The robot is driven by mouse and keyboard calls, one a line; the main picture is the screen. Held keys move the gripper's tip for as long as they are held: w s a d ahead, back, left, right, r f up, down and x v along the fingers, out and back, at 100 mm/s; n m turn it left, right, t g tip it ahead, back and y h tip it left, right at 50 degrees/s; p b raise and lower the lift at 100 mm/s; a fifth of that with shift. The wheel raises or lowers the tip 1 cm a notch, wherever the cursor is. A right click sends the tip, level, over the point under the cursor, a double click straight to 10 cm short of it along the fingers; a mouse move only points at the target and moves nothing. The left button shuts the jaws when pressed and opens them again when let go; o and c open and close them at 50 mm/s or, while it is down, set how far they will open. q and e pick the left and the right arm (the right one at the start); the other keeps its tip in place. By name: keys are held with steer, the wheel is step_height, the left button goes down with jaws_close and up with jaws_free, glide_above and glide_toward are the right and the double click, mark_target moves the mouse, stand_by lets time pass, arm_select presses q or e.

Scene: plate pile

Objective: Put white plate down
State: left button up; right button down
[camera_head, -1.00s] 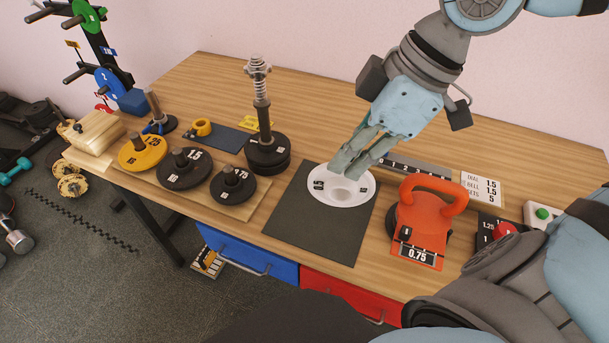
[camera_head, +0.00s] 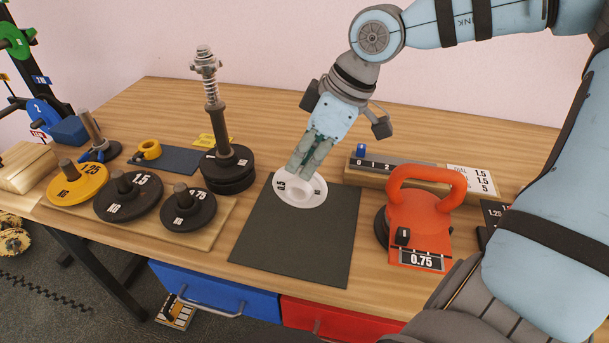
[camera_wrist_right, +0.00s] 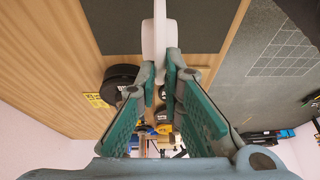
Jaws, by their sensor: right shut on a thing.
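The white plate (camera_head: 307,198), a small disc marked 0.5 with a raised hub, shows over the back part of the dark mat (camera_head: 290,245) on the wooden table. My right gripper (camera_head: 301,171) reaches down from above and is shut on the plate. In the right wrist view the plate (camera_wrist_right: 160,35) shows edge-on between the fingertips (camera_wrist_right: 160,68). I cannot tell whether the plate touches the mat. My left gripper is not in view.
Left of the mat stands a spring-topped post (camera_head: 212,95) with black plates (camera_head: 229,172). Yellow (camera_head: 77,188) and black (camera_head: 130,204) plates lie on a wooden board further left. An orange kettlebell (camera_head: 420,220) stands close on the right. The mat's front is clear.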

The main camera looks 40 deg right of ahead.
mark_target(304, 182)
steer(key=f, duration=0.1)
steer(key=s+f+b, duration=0.1)
steer(key=f, duration=0.1)
steer(key=shift+s+a, duration=0.1)
steer(key=shift+f, duration=0.1)
steer(key=shift+w, duration=0.3)
steer(key=shift+f, duration=0.15)
steer(key=c, duration=1.7)
jaws_free()
steer(key=shift+s, duration=0.15)
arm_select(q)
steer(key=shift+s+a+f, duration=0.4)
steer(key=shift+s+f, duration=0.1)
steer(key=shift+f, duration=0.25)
